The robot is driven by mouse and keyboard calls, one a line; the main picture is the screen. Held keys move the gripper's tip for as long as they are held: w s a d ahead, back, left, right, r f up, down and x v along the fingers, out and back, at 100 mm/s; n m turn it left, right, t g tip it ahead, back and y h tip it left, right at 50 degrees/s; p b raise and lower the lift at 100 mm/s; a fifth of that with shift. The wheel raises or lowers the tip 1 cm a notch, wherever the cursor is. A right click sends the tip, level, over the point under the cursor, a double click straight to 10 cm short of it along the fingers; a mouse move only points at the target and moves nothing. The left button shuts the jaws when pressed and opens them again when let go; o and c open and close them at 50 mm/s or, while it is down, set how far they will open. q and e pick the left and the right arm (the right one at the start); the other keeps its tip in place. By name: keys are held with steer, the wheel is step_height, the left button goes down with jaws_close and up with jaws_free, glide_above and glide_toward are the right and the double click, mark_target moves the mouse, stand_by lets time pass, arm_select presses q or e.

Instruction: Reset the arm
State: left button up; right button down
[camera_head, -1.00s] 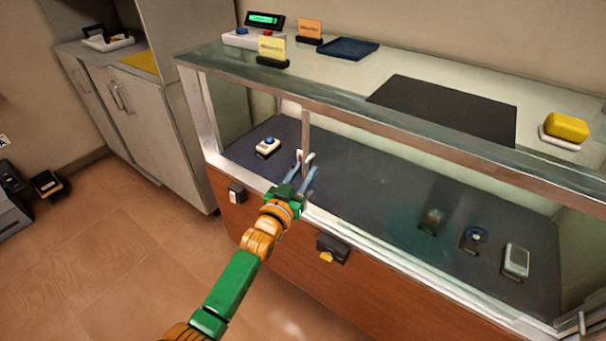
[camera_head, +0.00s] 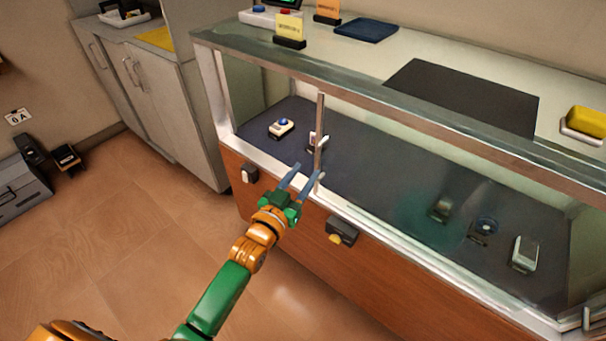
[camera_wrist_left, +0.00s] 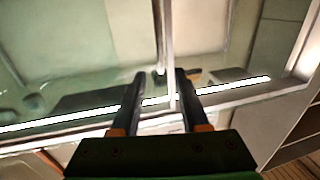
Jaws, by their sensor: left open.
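My left gripper (camera_head: 309,171) is open and empty at the front of the glass display case (camera_head: 440,262). Its fingertips are close to the lower end of an upright metal bar (camera_head: 320,130) on the case front. In the left wrist view, the gripper (camera_wrist_left: 160,75) has its two dark fingers apart, and the bar (camera_wrist_left: 167,45) shows between and beyond them. I cannot tell if a finger touches the bar. My green and orange left arm reaches up from the lower left. My right gripper is not in view.
Inside the case are a device with a blue button (camera_head: 282,127) and, at the right, a pale device (camera_head: 525,254). A black box (camera_head: 342,231) juts from the wooden front. A yellow block (camera_head: 587,121) sits on the counter.

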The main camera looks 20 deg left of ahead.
arm_select(q)
steer(key=s+a+f+g+y+p, duration=0.1)
steer(key=s+f+g, duration=0.55)
steer(key=f, duration=0.65)
steer(key=s+a+f+g+y+p, duration=0.1)
steer(key=s+f+g+p, duration=0.15)
steer(key=s+f, duration=0.9)
steer(key=s+a+f+g, duration=0.1)
steer(key=s+f+g, duration=0.3)
steer(key=s, duration=0.7)
steer(key=s+a+f+g, duration=0.1)
steer(key=s+f+g, duration=0.2)
steer(key=s+f, duration=0.5)
steer(key=s, duration=0.4)
steer(key=shift+f+m+g+y+p, duration=0.15)
steer(key=shift+m+g+y+p, duration=0.15)
steer(key=shift+g+y, duration=0.1)
